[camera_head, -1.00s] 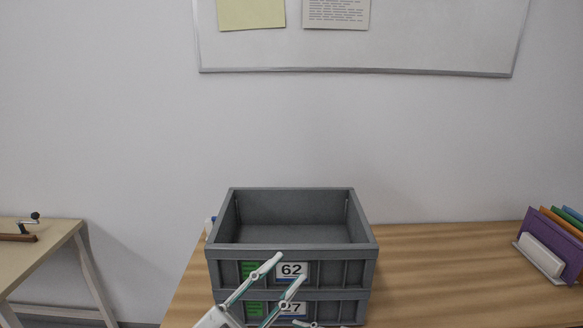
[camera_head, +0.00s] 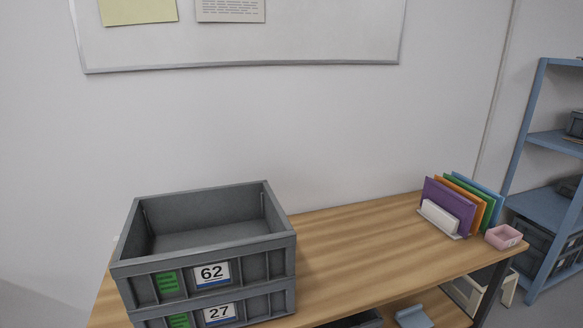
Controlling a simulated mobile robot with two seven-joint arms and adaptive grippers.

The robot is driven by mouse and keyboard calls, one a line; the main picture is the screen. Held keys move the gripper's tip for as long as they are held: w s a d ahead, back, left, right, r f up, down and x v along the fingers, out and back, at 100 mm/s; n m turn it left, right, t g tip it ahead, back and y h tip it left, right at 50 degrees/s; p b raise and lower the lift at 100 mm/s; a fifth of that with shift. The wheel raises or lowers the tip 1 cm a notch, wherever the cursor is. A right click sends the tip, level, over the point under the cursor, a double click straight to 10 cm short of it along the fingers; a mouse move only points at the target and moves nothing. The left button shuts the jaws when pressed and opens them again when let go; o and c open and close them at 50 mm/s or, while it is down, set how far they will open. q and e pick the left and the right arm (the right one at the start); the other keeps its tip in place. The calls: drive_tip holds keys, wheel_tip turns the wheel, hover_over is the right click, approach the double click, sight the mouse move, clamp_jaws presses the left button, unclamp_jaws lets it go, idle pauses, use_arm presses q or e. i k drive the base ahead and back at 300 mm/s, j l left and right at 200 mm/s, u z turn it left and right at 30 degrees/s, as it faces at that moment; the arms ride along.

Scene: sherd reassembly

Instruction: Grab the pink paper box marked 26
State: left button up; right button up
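A small open pink box (camera_head: 503,237) sits at the far right end of the wooden table, beside the folder holder. A marking shows on its front, but it is too small to read. Neither of my grippers shows in the head view now.
Two stacked grey crates (camera_head: 255,268), marked 62 and 27, stand at the table's left; the top one looks empty. Coloured folders in a holder (camera_head: 449,206) stand left of the pink box. The wooden table (camera_head: 350,252) is clear between. A blue shelf (camera_head: 545,140) stands at right.

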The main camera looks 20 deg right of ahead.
sight(504, 237)
drive_tip(key=z, duration=1.95)
drive_tip(key=i+l+u, duration=0.1)
drive_tip(key=i+l, duration=0.85)
drive_tip(key=l, duration=0.15)
drive_tip(key=i+l+u, duration=0.15)
drive_tip(key=i+l, duration=0.35)
drive_tip(key=k+l, duration=0.05)
